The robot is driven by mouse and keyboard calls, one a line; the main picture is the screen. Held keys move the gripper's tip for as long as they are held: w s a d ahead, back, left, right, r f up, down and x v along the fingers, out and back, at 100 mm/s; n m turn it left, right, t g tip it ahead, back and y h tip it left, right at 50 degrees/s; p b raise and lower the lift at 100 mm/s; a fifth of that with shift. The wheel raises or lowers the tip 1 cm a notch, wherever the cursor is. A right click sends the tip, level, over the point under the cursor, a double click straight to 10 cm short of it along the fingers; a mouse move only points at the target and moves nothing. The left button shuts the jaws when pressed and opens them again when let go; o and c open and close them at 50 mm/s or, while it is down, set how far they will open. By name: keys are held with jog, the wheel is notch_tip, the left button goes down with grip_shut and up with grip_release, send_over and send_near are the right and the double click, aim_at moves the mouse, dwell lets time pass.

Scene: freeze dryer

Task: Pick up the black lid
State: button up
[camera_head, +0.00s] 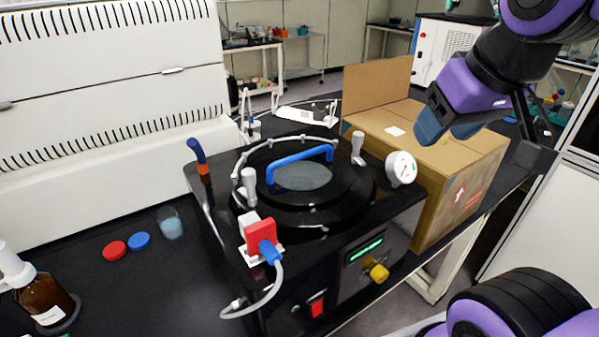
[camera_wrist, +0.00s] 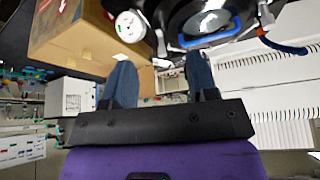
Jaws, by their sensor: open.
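The black lid (camera_head: 337,190) is round, with a blue handle (camera_head: 300,160) arched over a clear window in its middle. It sits on top of the black freeze dryer (camera_head: 390,222) in the head view. In the wrist view the lid (camera_wrist: 179,18) is at the top edge, partly cut off, with its blue handle (camera_wrist: 210,38). My gripper (camera_head: 432,125) is to the right of the lid, higher up and apart from it, above the cardboard box. In the wrist view its two blue-grey fingers (camera_wrist: 161,75) are spread and nothing is between them.
A cardboard box (camera_head: 433,200) with a raised flap stands right beside the dryer. A dial gauge (camera_head: 401,168), clamp posts and a red valve (camera_head: 261,240) surround the lid. Red (camera_head: 115,251) and blue caps, a small beaker and a brown bottle (camera_head: 45,298) stand at left.

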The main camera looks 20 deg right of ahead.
jog(key=shift+c, duration=0.7)
jog(key=m+g+y, duration=0.4)
jog(key=m+g, duration=0.2)
jog(key=m, duration=0.9)
send_near(303, 153)
jog(key=shift+d+f, duration=0.3)
jog(key=shift+f, duration=0.1)
jog(key=x, duration=0.5)
jog(key=shift+a, duration=0.1)
jog(key=shift+g, duration=0.3)
jog(key=x, duration=0.4)
jog(key=shift+w+a+f, duration=0.1)
jog(key=shift+a, duration=0.2)
jog(key=shift+a+f, duration=0.2)
jog(key=shift+f, duration=0.25)
